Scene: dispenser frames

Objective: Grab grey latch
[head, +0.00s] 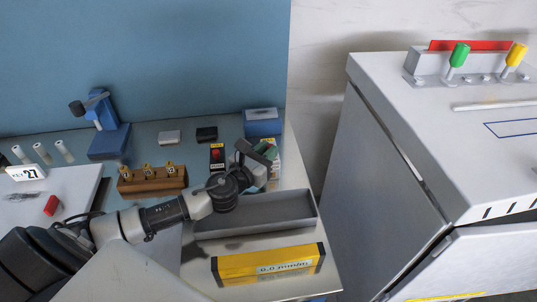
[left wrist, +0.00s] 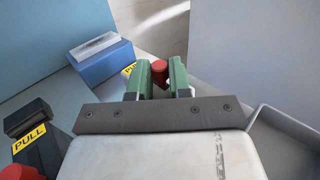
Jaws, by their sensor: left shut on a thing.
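My left gripper (head: 265,150) is at the back right of the table, beside a blue box. In the left wrist view its green fingers (left wrist: 160,75) are shut on a red knob (left wrist: 158,68), of which only the upper part shows between them. A yellow label shows just behind the fingers, partly hidden. I cannot pick out a grey latch with certainty in either view. My right gripper is not in view.
The blue box (head: 262,123) with a pale top stands behind the gripper. A black PULL unit (head: 217,157) with a red knob stands to its left. A grey tray (head: 290,211) and a yellow block (head: 238,270) lie in front. A large white cabinet (head: 340,165) stands right.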

